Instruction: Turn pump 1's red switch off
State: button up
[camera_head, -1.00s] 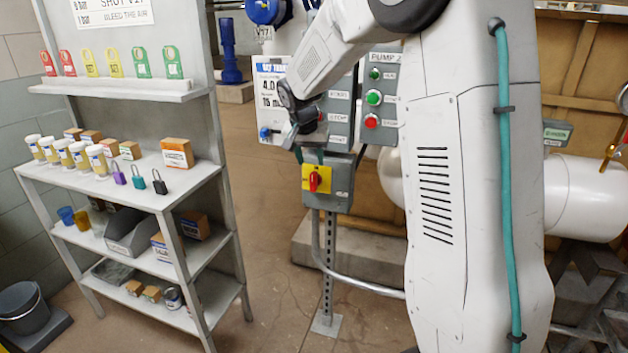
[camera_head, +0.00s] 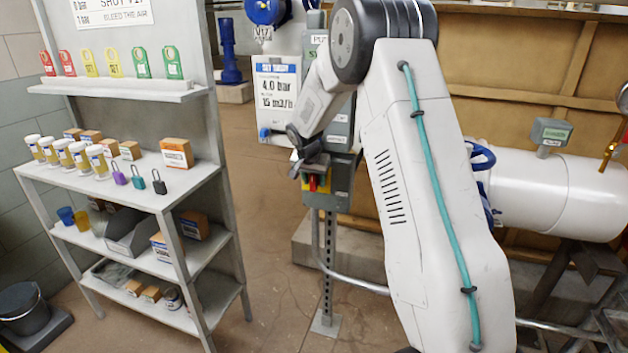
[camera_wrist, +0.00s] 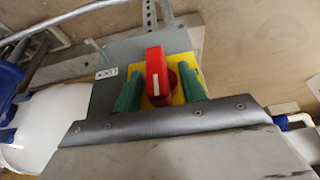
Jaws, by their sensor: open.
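The red switch (camera_wrist: 157,72) is a red rotary handle with a white mark, on a yellow plate (camera_wrist: 177,97) on a grey box (camera_wrist: 118,58). In the head view the yellow plate (camera_head: 306,186) shows below my gripper (camera_head: 308,166), which hides much of the handle. In the wrist view my gripper (camera_wrist: 160,88) is open, with a green fingertip on each side of the handle. A gap shows beside the left fingertip; whether the right one touches the handle I cannot tell. The tag on the box is too small to read.
Grey shelves (camera_head: 117,197) with cups, padlocks and boxes stand at the left. A sign reading 4.0 bar (camera_head: 276,98) hangs behind my gripper. My arm covers most of the button panel above the switch box. A white tank (camera_head: 560,190) lies at the right.

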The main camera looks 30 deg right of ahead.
jog(key=c, duration=0.6)
jog(key=shift+w+a+n+g+h, duration=0.15)
jog(key=shift+n+g+h, duration=0.15)
jog(key=shift+g+h, duration=0.6)
jog(key=g+h, duration=0.2)
jog(key=g, duration=0.1)
jog(key=shift+w+a+f+n+h, duration=0.1)
jog(key=shift+w+f+n+h, duration=0.05)
jog(key=shift+n+h, duration=0.2)
jog(key=g+h, duration=0.1)
jog(key=n+g+h, duration=0.1)
jog(key=g+h, duration=0.1)
jog(key=g, duration=0.1)
jog(key=shift+w+a+f+n+h, duration=0.1)
jog(key=shift+a+f+n+h, duration=0.05)
jog(key=shift+f+n+h, duration=0.15)
jog(key=g+h, duration=0.1)
jog(key=h, duration=0.1)
jog(key=n+g+h, duration=0.1)
jog(key=h, duration=0.1)
jog(key=shift+f+n+g, duration=0.15)
jog(key=shift+n+g, duration=0.1)
jog(key=shift+g, duration=0.15)
